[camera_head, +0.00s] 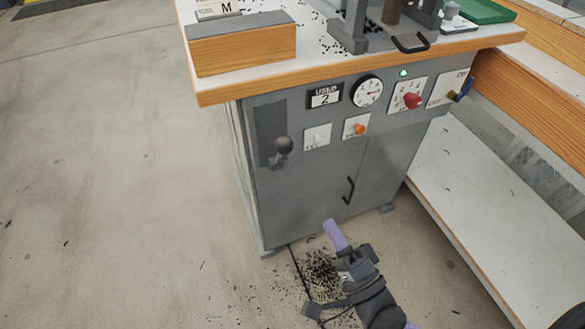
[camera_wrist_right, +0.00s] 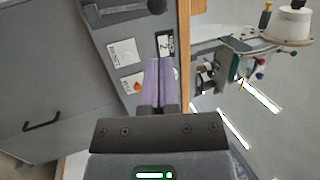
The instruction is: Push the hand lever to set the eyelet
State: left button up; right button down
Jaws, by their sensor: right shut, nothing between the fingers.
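The hand lever (camera_head: 283,146) has a dark round knob. It sticks out of a dark slotted plate (camera_head: 268,122) on the left of the grey cabinet's front. Its knob also shows at the top edge of the right wrist view (camera_wrist_right: 156,6). My right gripper (camera_head: 333,226) is in front of the cabinet, lower and to the right of the lever, and apart from it. Its purple fingers are together and empty, also in the right wrist view (camera_wrist_right: 157,70). The press (camera_head: 375,30) on the tabletop is cut off by the top edge. My left gripper is out of view.
The cabinet front carries a counter reading 2 (camera_head: 324,95), a dial (camera_head: 367,91), a red knob (camera_head: 412,100), an orange knob (camera_head: 360,128) and a door handle (camera_head: 349,190). A wooden block (camera_head: 245,50) stands above the lever. Floor at left is clear; a low shelf (camera_head: 480,190) stands right.

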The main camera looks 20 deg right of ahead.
aim_at(287, 152)
jog(key=b+x, duration=0.3)
jog(key=x, duration=1.1)
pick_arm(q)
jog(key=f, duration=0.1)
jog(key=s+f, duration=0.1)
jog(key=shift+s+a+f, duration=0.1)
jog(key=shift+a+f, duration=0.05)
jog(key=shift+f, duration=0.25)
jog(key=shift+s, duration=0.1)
